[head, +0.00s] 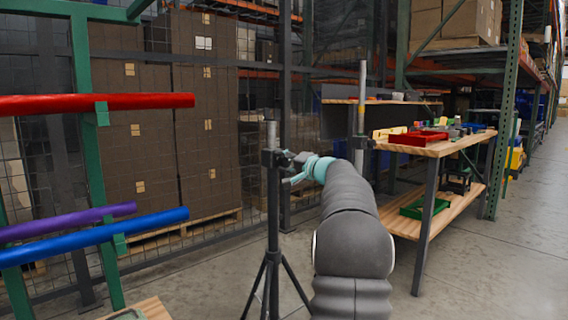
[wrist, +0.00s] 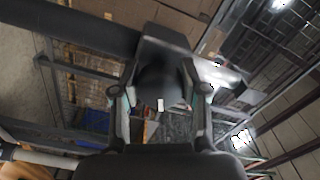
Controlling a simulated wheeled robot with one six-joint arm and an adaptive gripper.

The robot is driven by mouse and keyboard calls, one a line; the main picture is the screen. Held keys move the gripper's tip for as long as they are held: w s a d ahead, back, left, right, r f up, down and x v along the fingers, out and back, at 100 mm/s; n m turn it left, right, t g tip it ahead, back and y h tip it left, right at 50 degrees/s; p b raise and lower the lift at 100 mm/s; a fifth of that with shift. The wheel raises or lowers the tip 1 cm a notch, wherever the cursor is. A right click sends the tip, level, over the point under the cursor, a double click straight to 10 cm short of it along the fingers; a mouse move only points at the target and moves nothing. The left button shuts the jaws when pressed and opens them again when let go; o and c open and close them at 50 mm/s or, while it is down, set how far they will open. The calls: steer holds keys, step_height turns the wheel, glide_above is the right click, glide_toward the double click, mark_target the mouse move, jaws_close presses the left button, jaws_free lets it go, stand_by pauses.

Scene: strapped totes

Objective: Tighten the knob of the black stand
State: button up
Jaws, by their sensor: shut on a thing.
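The black stand (head: 273,215) is upright in the head view, with splayed legs, a dark collar at its top and a silver rod rising from it. My gripper (head: 291,162) reaches the right side of that collar. In the wrist view my gripper (wrist: 161,88) has a finger on each side of the dark round knob (wrist: 161,82), which carries a small white mark. The fingers are shut on the knob. Behind it are the collar's block (wrist: 163,49) and the stand's dark tube (wrist: 65,25). The knob is too small to make out in the head view.
A second upright pole (head: 361,110) with a dark collar stands right of my arm. A wooden workbench (head: 445,147) with red trays (head: 419,138) is further right. Red, purple and blue tubes (head: 95,237) on a green rack are at left. Open floor lies at the right.

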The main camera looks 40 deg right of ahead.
steer(key=m+p, duration=0.1)
steer(key=m, duration=0.4)
steer(key=shift+r+m+p, duration=0.15)
steer(key=shift+m+p, duration=0.2)
steer(key=shift+m, duration=0.05)
steer(key=m+p, duration=0.3)
steer(key=m, duration=0.2)
steer(key=shift+r, duration=0.15)
steer(key=m+p, duration=0.4)
steer(key=m, duration=0.1)
steer(key=shift+d+r+m, duration=0.1)
steer(key=shift+m, duration=0.3)
steer(key=m+p, duration=0.3)
steer(key=shift+m, duration=0.3)
steer(key=shift+m+p, duration=0.45)
steer(key=shift+m, duration=0.05)
steer(key=shift+f, duration=0.2)
steer(key=o, duration=1.2)
steer(key=shift+d, duration=0.1)
steer(key=shift+c, duration=0.2)
